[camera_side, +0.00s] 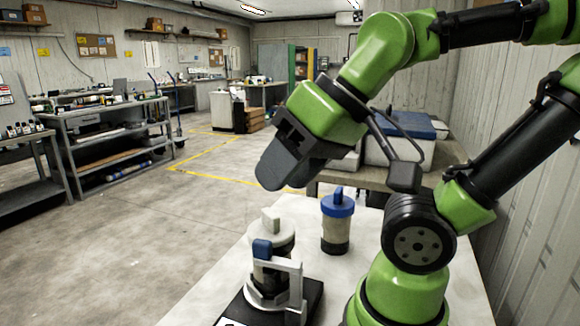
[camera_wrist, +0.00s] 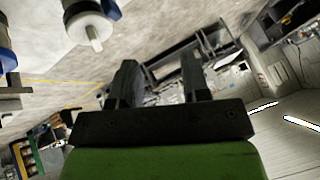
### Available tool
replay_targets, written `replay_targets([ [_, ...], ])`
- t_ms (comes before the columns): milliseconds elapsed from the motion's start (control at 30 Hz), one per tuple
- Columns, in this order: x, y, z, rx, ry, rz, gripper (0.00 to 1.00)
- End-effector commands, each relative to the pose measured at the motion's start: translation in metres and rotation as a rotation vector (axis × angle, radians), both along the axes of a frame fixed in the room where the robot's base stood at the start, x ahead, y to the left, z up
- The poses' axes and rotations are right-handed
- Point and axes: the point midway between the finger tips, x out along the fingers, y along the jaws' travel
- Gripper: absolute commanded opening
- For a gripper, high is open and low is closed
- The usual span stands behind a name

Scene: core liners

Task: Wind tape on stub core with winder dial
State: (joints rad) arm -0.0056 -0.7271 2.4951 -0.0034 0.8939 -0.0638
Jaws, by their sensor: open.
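My gripper (camera_side: 272,176) is raised above the table, tilted down to the left. In the wrist view its two dark fingers (camera_wrist: 157,82) stand apart with nothing between them. Below it, on the table, is a winder with a grey bracket (camera_side: 290,270) on a black base and a blue knob (camera_side: 262,248). A pale round cap with an upright white tab (camera_side: 271,218) shows just behind the knob. A white part with a stub (camera_wrist: 92,32) shows at the top left of the wrist view. I cannot make out any tape.
A pale cylinder with a blue cap (camera_side: 338,206) and dark lower band stands upright behind and right of the winder. The white table (camera_side: 215,300) is bare around them. A bench with a blue-lidded box (camera_side: 405,124) stands behind. Shelving (camera_side: 110,140) is far left.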

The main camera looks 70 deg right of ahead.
Motion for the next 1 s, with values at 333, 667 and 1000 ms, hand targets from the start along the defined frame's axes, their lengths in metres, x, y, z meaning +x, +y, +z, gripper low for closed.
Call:
replay_targets([
  [333,-0.003,0.000,0.001,0.045,-0.002,-0.061,0.43],
  [667,-0.002,0.000,0.001,0.045,0.002,-0.061,0.43],
  [1000,0.043,0.007,-0.039,0.119,0.285,-0.283,0.43],
])
